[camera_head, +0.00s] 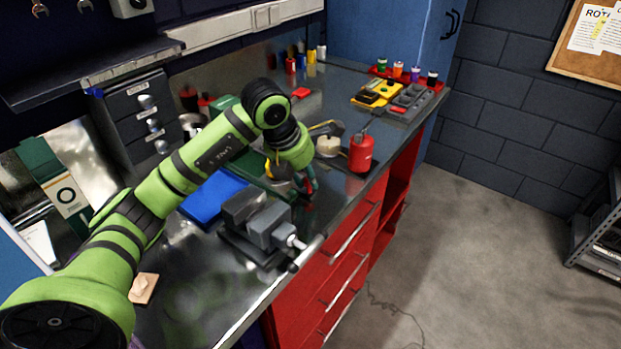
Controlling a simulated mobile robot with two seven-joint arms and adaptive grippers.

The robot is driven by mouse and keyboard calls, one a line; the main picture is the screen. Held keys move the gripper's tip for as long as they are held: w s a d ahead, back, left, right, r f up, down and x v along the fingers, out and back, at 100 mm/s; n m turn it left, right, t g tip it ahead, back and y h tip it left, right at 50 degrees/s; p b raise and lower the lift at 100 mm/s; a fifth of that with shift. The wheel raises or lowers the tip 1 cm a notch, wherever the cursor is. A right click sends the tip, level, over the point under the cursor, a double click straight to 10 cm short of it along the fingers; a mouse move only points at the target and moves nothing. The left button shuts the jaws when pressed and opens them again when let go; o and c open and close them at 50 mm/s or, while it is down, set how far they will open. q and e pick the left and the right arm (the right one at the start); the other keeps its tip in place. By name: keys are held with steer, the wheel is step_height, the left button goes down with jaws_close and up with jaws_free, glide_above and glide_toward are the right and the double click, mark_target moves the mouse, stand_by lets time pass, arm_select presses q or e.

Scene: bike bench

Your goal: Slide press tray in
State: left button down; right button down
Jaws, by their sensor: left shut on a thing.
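My left arm reaches across the metal workbench (190,300) from the lower left. Its gripper (307,192) points down just behind a grey vise (262,228), near the bench's front edge. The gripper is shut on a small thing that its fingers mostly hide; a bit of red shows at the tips. I cannot clearly pick out a press tray. A blue flat piece (213,197) lies left of the vise, partly behind my arm. A red tray (385,72) with several coloured spools stands at the far end of the bench. My right gripper is not in view.
A red can (361,152) and a pale round roll (328,147) stand right of the gripper. A yellow device (377,94) and a grey box (410,102) lie farther back.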

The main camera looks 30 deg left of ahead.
arm_select(q)
steer(key=a, duration=0.5)
steer(key=w+a+b, duration=0.1)
steer(key=a, duration=0.2)
steer(key=shift+f, duration=0.1)
steer(key=shift+a, duration=0.3)
steer(key=shift+w, duration=0.1)
steer(key=c, duration=1.1)
jaws_free()
steer(key=shift+a, duration=0.1)
steer(key=shift+r, duration=0.25)
steer(key=v, duration=1.1)
steer(key=shift+s+r, duration=0.3)
